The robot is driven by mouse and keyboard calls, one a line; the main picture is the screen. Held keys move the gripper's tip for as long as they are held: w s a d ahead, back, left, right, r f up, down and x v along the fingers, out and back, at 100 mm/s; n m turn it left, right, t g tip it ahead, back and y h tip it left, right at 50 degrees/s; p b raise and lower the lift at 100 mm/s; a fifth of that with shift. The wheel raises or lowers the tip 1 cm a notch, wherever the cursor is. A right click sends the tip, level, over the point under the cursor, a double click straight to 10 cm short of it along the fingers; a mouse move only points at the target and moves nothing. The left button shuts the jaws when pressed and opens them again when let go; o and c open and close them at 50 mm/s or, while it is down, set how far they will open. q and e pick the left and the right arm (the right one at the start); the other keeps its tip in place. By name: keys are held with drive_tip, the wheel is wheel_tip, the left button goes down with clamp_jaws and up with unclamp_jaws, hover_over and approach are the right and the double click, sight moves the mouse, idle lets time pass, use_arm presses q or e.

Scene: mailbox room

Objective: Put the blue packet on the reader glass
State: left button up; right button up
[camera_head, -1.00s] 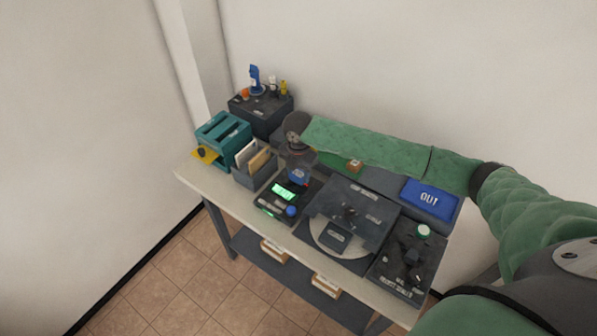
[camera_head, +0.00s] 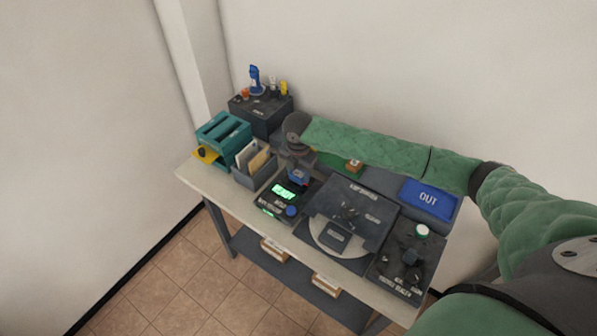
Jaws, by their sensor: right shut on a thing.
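My right arm reaches in from the right, and my right gripper (camera_head: 298,168) points down over the back of a small dark device. The dark device, which looks like the reader (camera_head: 270,202), has a lit green display (camera_head: 284,191) that seems to say READY. Its glass is mostly hidden by my gripper and the packet. I cannot tell whether the packet touches it. My left gripper is not in view.
A grey box of envelopes (camera_head: 254,163) and a teal machine (camera_head: 222,134) stand left of the reader. A large dark machine with a round plate (camera_head: 350,215) stands right.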

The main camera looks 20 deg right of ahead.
drive_tip(key=shift+f, duration=0.55)
idle(0.4)
drive_tip(key=o, duration=1.3)
drive_tip(key=shift+r+p, duration=2.8)
drive_tip(key=shift+r, duration=0.2)
